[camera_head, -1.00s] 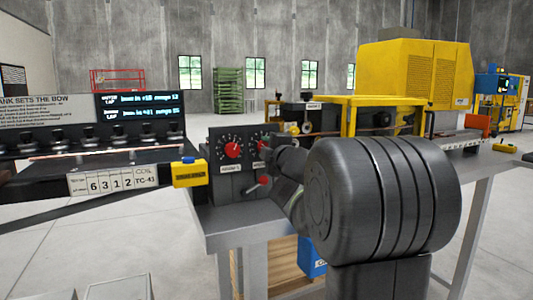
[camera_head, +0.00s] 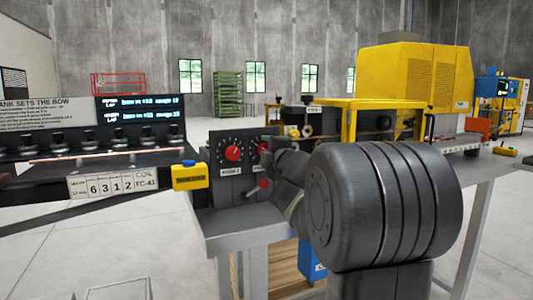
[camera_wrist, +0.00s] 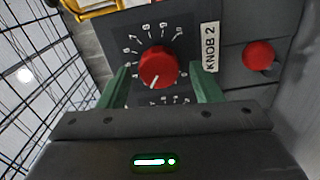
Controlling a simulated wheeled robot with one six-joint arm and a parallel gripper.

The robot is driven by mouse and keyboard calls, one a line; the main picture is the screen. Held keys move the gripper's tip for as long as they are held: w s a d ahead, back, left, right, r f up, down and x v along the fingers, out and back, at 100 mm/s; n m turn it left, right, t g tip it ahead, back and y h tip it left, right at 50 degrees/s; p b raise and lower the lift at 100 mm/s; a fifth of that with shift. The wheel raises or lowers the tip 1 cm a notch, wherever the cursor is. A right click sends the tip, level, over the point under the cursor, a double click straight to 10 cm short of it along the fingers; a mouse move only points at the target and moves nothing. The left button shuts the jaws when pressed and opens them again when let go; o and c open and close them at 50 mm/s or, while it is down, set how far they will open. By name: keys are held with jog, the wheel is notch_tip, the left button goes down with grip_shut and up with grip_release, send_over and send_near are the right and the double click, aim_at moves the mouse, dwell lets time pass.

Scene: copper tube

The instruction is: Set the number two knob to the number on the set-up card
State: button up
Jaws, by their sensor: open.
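The number two knob (camera_wrist: 158,66) is red with a white pointer line, on a dark dial plate with white numbers. Its label (camera_wrist: 210,47) reads KNOB 2. The pointer points toward the lower left in the wrist view; the number there is hard to read. My gripper (camera_wrist: 162,82) is open, its two green fingers on either side of the knob, with gaps showing. In the head view, this knob (camera_head: 264,146) is partly hidden behind my arm.
Another red knob (camera_head: 233,153) sits left of it on the same panel. A red ball lever (camera_wrist: 259,55) is just beyond the label. A yellow box (camera_head: 188,177) stands left of the panel. A display (camera_head: 140,108) with small text is behind.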

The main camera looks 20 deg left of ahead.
jog(key=p+v, duration=0.1)
jog(key=v, duration=1.2)
jog(key=shift+s+d, duration=0.2)
jog(key=shift+d, duration=0.15)
jog(key=shift+w+a, duration=0.1)
jog(key=b+x, duration=0.1)
jog(key=x, duration=1.2)
jog(key=shift+w+a, duration=0.15)
jog(key=shift+a, duration=0.15)
jog(key=shift+d, duration=0.1)
